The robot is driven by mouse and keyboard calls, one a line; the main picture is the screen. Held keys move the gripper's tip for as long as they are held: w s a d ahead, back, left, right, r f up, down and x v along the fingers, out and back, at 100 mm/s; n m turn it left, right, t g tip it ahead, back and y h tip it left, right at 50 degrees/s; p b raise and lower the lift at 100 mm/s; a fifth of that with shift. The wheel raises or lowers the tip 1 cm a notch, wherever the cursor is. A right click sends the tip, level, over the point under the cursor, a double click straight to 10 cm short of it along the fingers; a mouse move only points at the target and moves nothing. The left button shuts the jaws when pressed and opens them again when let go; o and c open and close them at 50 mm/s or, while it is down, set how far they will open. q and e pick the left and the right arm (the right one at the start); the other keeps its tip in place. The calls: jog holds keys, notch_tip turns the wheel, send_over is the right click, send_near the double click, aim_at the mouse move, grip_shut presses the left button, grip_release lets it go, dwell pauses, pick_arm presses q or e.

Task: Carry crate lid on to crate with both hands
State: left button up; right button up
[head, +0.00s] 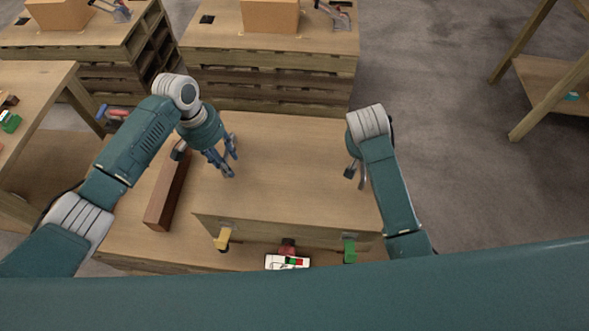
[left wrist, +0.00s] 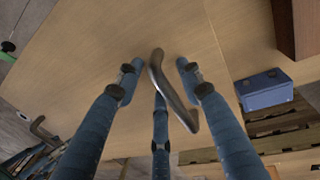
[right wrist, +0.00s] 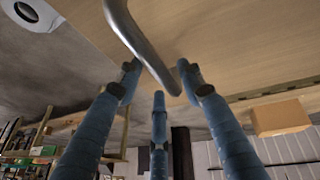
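A broad light wooden panel, seemingly the crate lid (head: 290,150), lies flat in the middle of the head view. Its metal handle shows in the left wrist view (left wrist: 175,90), and another handle shows in the right wrist view (right wrist: 135,40). My left gripper (head: 229,172) is over the panel's left part, its fingers spread around one handle. My right gripper (head: 355,172) is at the panel's right side, its fingers spread around the other handle. I cannot tell whether the fingers touch the handles. I cannot make out the crate separately from the panel.
A long brown block (head: 168,190) lies left of the panel. Yellow (head: 223,238), red (head: 288,246) and green (head: 349,250) pieces sit along its near edge, with a white device (head: 287,262). Pallet-stacked tables with cardboard boxes (head: 270,15) stand behind.

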jog(key=shift+a, duration=0.15)
pick_arm(q)
jog(key=shift+w+r, duration=0.1)
jog(key=shift+r, duration=0.05)
pick_arm(e)
jog(key=shift+w, duration=0.1)
pick_arm(q)
notch_tip(320, 180, up, 11)
jog(key=a, duration=0.2)
jog(key=shift+r, duration=0.2)
pick_arm(e)
jog(key=v, duration=1.2)
pick_arm(q)
jog(key=shift+w+a, duration=0.1)
jog(key=shift+a, duration=0.05)
pick_arm(e)
jog(key=shift+f, duration=0.1)
